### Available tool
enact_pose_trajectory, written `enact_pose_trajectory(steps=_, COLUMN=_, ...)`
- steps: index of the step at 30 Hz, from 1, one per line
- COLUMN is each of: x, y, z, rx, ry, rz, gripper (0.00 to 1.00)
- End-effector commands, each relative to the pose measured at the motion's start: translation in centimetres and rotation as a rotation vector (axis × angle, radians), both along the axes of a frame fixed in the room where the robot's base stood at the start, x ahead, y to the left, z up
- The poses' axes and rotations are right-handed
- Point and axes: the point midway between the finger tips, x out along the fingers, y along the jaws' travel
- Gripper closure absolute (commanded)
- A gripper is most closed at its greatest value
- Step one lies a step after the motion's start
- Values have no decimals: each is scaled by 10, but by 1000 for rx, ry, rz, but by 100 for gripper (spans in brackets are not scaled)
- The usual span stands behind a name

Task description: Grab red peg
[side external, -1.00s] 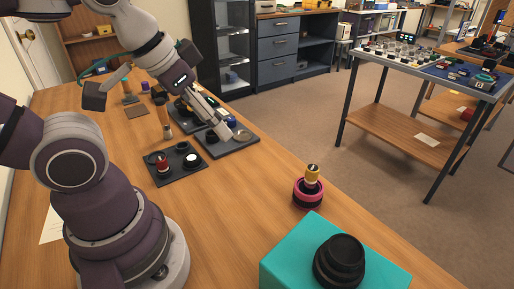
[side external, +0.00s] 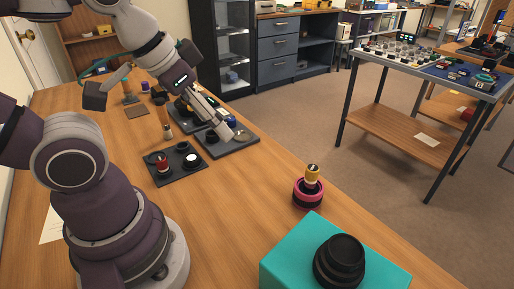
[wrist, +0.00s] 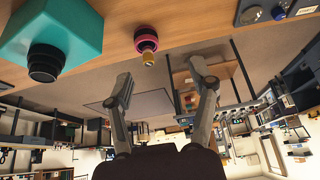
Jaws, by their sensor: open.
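The red peg (side external: 162,162) stands upright on a dark tray (side external: 160,179) in the middle of the bench, in the side view. It does not show clearly in the wrist view. My gripper (side external: 226,134) is over another dark tray (side external: 243,147), to the right of the red peg and apart from it. In the wrist view my gripper (wrist: 163,84) has its two fingers spread wide with nothing between them.
A pink ring (side external: 308,195) with a yellow-topped peg (side external: 312,173) stands near the bench's right edge. A teal box (side external: 290,253) bearing a black lens (side external: 340,262) is at the front.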

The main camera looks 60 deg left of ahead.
Motion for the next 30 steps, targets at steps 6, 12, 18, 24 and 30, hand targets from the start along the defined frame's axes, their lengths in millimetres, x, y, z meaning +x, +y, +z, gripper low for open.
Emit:
enact_pose_trajectory(steps=6, x=2, y=4, z=-1, rx=-10, ry=12, rz=36, gripper=42)
enact_pose_trajectory(steps=12, x=14, y=81, z=-22, rx=-175, ry=193, rz=641, gripper=42)
enact_pose_trajectory(steps=18, x=-20, y=171, z=-65, rx=-337, ry=339, rz=1309, gripper=42)
enact_pose_trajectory(steps=24, x=-45, y=197, z=-92, rx=-388, ry=391, rz=1542, gripper=42)
enact_pose_trajectory(steps=30, x=-46, y=197, z=-129, rx=-387, ry=392, rz=1542, gripper=42)
